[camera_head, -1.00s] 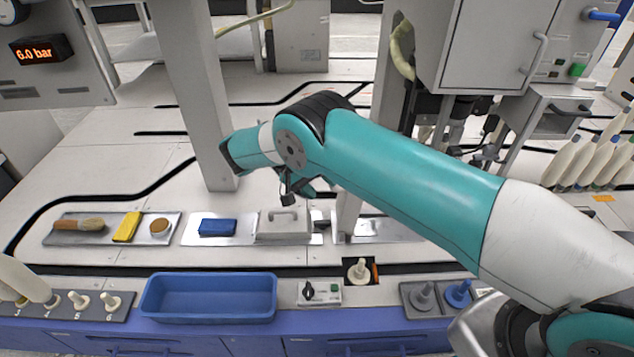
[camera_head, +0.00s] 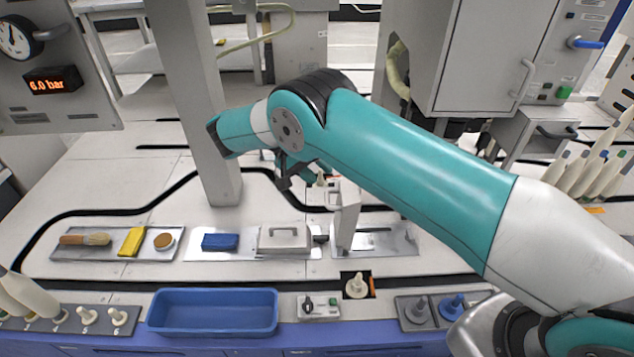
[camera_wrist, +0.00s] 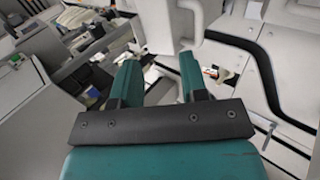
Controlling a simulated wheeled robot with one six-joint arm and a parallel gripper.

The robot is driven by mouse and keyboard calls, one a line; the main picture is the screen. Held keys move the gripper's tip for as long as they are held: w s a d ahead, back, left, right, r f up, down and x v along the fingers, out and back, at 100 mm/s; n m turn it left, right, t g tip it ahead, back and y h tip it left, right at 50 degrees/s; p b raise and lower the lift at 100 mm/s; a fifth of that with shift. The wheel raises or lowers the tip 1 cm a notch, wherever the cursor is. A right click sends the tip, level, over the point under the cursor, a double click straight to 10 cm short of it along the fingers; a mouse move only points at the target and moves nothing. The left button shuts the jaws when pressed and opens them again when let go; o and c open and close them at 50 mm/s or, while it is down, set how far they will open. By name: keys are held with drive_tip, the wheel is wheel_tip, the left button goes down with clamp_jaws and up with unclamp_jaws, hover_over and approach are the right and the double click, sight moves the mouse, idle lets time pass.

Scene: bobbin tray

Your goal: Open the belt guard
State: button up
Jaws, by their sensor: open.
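A light grey cover with a bar handle (camera_head: 285,237), which looks like the belt guard, lies closed on a metal plate in the head view. My gripper (camera_wrist: 158,72) shows in the wrist view as two teal fingers spread apart with nothing between them. In the head view my wrist hangs above and behind the grey cover, apart from it, and my forearm hides most of the gripper. I cannot make out the cover for sure in the wrist view.
A grey post (camera_head: 195,120) rises left of my wrist. A blue block (camera_head: 220,242) lies left of the cover, and a short upright stand (camera_head: 346,215) is to its right. A blue bin (camera_head: 212,292) and a white switch box (camera_head: 318,307) are in front.

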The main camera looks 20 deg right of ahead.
wheel_tip(320, 180, up, 9)
drive_tip(key=p, duration=0.6)
